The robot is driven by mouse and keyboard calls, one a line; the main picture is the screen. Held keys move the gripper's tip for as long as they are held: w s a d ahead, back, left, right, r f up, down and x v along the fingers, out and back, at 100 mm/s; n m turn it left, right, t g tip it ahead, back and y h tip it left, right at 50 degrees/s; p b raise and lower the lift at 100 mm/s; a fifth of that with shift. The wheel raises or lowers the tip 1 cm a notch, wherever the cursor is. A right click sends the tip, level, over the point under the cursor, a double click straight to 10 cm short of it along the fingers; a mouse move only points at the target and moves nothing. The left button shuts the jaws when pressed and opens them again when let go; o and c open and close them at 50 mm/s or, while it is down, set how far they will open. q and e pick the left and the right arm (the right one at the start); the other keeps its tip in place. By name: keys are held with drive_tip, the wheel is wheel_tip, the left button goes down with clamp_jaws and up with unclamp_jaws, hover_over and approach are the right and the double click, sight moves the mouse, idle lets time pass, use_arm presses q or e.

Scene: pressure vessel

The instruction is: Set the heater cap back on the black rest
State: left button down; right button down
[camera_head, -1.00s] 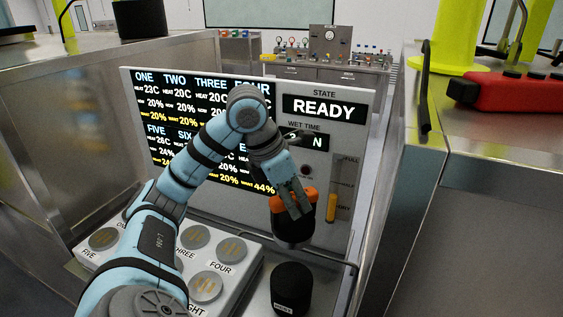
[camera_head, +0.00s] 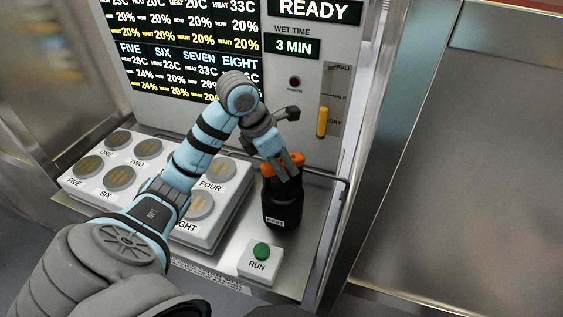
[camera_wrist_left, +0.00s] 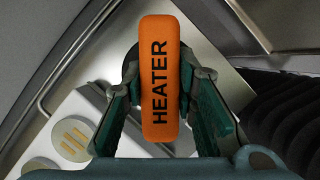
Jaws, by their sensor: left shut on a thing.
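The heater cap has an orange handle (camera_head: 294,161) and a dark body below it. In the left wrist view its orange top (camera_wrist_left: 160,80), marked HEATER, lies between the fingers. My left gripper (camera_head: 287,168) is shut on the handle from above. The black rest (camera_head: 288,212) is a short upright cylinder with a white label, on the metal shelf. In the head view the cap's body meets the top of the rest in line with it. I cannot tell whether it is seated or just above. My right gripper is not in view.
A white block (camera_head: 112,187) with several numbered round pads stands left of the rest. A green RUN button (camera_head: 261,251) on a white box sits in front. The display panel (camera_head: 180,60) stands behind. A metal rail (camera_head: 346,200) runs at the right.

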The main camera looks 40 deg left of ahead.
use_arm(q)
drive_tip(key=c, duration=1.3)
unclamp_jaws()
drive_tip(key=shift+f, duration=0.1)
drive_tip(key=shift+r, duration=0.3)
drive_tip(key=p+v, duration=0.4)
drive_tip(key=v, duration=0.7)
drive_tip(key=shift+r, duration=0.2)
drive_tip(key=shift+s+r, duration=0.15)
drive_tip(key=shift+r, duration=0.1)
drive_tip(key=shift+f, duration=0.1)
